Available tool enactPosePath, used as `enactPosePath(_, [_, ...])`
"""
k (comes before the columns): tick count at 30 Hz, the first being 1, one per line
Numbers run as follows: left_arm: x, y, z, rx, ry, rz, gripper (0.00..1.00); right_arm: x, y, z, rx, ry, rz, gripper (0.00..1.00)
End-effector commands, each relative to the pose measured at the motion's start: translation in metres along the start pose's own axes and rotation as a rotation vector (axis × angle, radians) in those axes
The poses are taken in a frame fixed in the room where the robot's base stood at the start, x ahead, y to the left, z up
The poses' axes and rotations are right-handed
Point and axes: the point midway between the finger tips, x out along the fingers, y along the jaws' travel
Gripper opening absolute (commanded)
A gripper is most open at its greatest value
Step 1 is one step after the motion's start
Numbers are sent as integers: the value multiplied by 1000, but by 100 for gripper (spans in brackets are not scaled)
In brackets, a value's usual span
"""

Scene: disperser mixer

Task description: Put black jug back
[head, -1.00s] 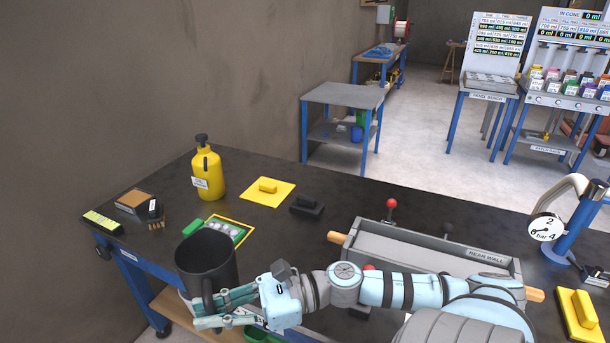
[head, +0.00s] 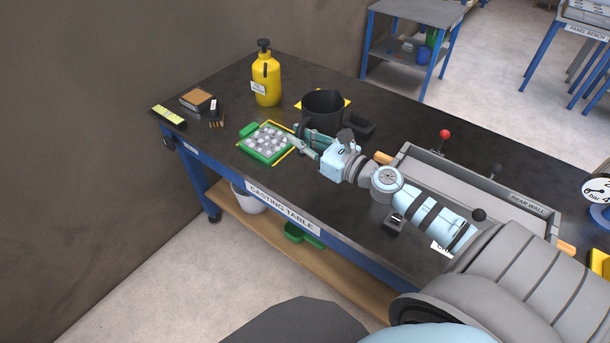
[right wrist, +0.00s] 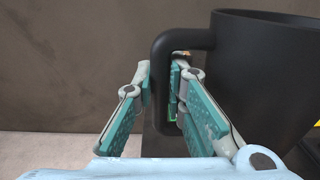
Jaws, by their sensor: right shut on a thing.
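The black jug (head: 322,107) is upright in the head view, over or just in front of a yellow mat (head: 346,101) on the casting table. I cannot tell whether its base touches anything. My right gripper (head: 300,141) is shut on the jug's handle. In the right wrist view, the handle (right wrist: 163,75) stands between the two teal finger pads (right wrist: 160,90), and the jug's body (right wrist: 255,80) fills the right side. The jug hides most of the mat. My left gripper is not in view.
A yellow bottle (head: 266,80) stands left of the jug. A green tray of grey pieces (head: 266,142) lies in front, near the table edge. A black block (head: 358,127) is close on the jug's right. The rear wall mould (head: 465,185) lies further right.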

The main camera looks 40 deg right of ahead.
Motion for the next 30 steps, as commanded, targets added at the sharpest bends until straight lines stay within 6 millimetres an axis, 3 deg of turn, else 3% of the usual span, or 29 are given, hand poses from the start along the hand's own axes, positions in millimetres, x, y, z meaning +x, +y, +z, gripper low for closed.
enactPosePath(1, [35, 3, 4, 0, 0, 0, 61, 0, 0, -37, -1, -1, -1, 0])
enactPosePath(3, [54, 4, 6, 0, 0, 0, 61, 0, 0, -60, 0, -2, 0, 0])
enactPosePath(6, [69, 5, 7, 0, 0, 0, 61, 0, 1, -80, 0, -2, 1, 0])
enactPosePath(11, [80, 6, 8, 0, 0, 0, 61, 0, 1, -95, -1, -2, 2, 0])
enactPosePath(15, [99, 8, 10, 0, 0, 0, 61, 0, 1, -123, -1, -2, 3, 0])
enactPosePath(28, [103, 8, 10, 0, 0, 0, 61, 0, 1, -129, -3, -2, 3, 0])
enactPosePath(29, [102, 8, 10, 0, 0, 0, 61, 0, 1, -129, -1, 0, 2, 16])
enactPosePath(30, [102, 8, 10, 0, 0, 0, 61, 0, 1, -129, -1, 0, 2, 23])
